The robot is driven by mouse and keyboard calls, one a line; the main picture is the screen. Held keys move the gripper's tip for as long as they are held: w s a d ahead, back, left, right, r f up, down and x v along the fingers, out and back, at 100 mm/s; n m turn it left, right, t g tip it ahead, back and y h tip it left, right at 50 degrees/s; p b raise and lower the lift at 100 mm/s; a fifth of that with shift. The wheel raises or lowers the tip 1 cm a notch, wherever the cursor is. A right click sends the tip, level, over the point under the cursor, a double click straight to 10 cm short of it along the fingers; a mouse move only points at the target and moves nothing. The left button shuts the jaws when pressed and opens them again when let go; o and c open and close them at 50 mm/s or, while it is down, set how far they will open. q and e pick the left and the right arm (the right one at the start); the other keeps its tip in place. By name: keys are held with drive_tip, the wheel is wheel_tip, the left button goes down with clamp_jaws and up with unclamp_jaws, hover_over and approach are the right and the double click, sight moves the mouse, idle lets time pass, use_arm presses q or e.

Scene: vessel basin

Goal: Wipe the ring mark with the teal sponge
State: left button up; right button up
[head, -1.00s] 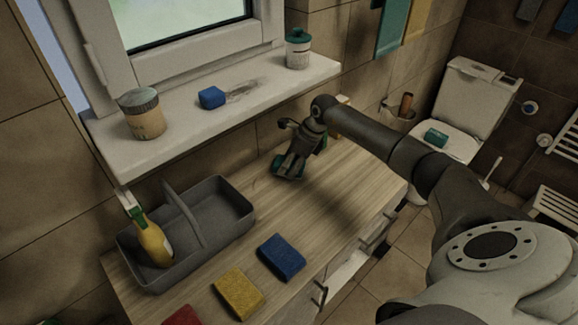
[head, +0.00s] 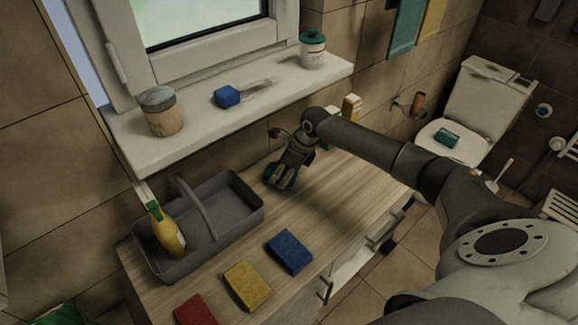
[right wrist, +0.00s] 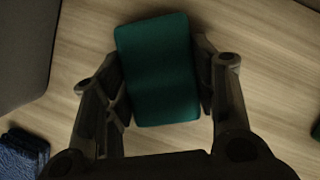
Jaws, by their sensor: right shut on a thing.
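The teal sponge (right wrist: 158,70) is between the two fingers of my right gripper (right wrist: 160,85) in the right wrist view, over the wood countertop. In the head view my right gripper (head: 281,176) points down at the countertop (head: 335,200), just right of the grey caddy, with a little teal (head: 290,181) showing at its fingers. It is shut on the sponge. I cannot tell whether the sponge touches the wood. I cannot make out a ring mark on the countertop. A grey smear (head: 258,84) shows on the windowsill. My left gripper is not in view.
The grey caddy (head: 255,202) holds a yellow spray bottle (head: 168,233). Blue (head: 289,251), yellow (head: 247,285) and red (head: 196,310) sponges lie along the front. A blue block (head: 227,96) and two jars are on the sill. A teal block (head: 446,136) lies on the toilet.

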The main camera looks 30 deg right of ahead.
sight(266, 186)
drive_tip(key=shift+s+a+p, duration=0.2)
drive_tip(key=shift+a+p, duration=0.1)
drive_tip(key=shift+a, duration=0.85)
drive_tip(key=shift+s+a+p, duration=0.15)
drive_tip(key=shift+a+p, duration=0.15)
drive_tip(key=shift+a, duration=0.85)
drive_tip(key=shift+w+f+b, duration=0.15)
drive_tip(key=shift+w+b, duration=0.05)
drive_tip(key=shift+b, duration=0.3)
drive_tip(key=shift+w+d+b, duration=0.2)
drive_tip(key=shift+d+b, duration=0.55)
drive_tip(key=shift+d, duration=0.7)
drive_tip(key=shift+w+d+b, duration=0.15)
drive_tip(key=shift+d+b, duration=0.6)
drive_tip(key=shift+d, duration=0.65)
drive_tip(key=shift+w+d+b, duration=0.15)
drive_tip(key=shift+d+b, duration=0.4)
drive_tip(key=shift+d, duration=0.5)
drive_tip(key=shift+w+d+b, duration=0.2)
drive_tip(key=shift+d+b, duration=0.4)
drive_tip(key=shift+d, duration=0.4)
drive_tip(key=shift+w+d+b, duration=0.15)
drive_tip(key=shift+d+b, duration=0.4)
drive_tip(key=shift+d, duration=0.5)
